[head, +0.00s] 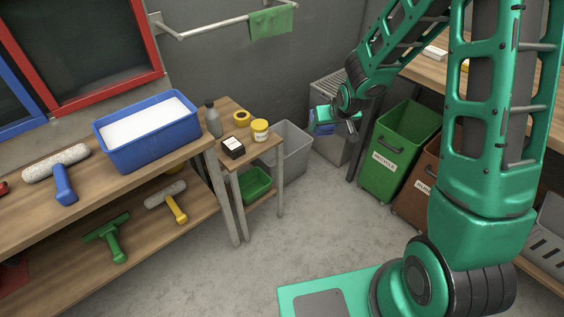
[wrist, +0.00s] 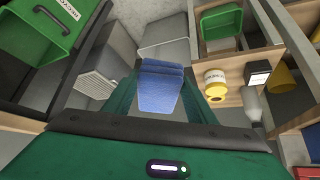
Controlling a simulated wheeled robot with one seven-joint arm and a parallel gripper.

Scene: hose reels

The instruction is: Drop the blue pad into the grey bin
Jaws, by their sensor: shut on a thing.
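My gripper (head: 332,118) is shut on the blue pad (wrist: 161,86), which sits between its two fingers in the wrist view. In the head view the blue pad (head: 322,128) is a small blue patch at the gripper, partly hidden by it. The gripper is in the air, with nothing touching the pad from below. The grey bin (head: 296,158) stands on the floor beside the small wooden stand, below and to the left of my gripper in the head view. In the wrist view the grey bin (wrist: 163,32) shows just beyond the pad.
A green bin (head: 393,170) and a brown bin (head: 414,190) stand under the right bench. A grey vented cabinet (head: 330,140) is behind my gripper. The small stand (head: 262,150) holds a yellow-lidded jar, a tape roll and a dark box. The floor in the middle is clear.

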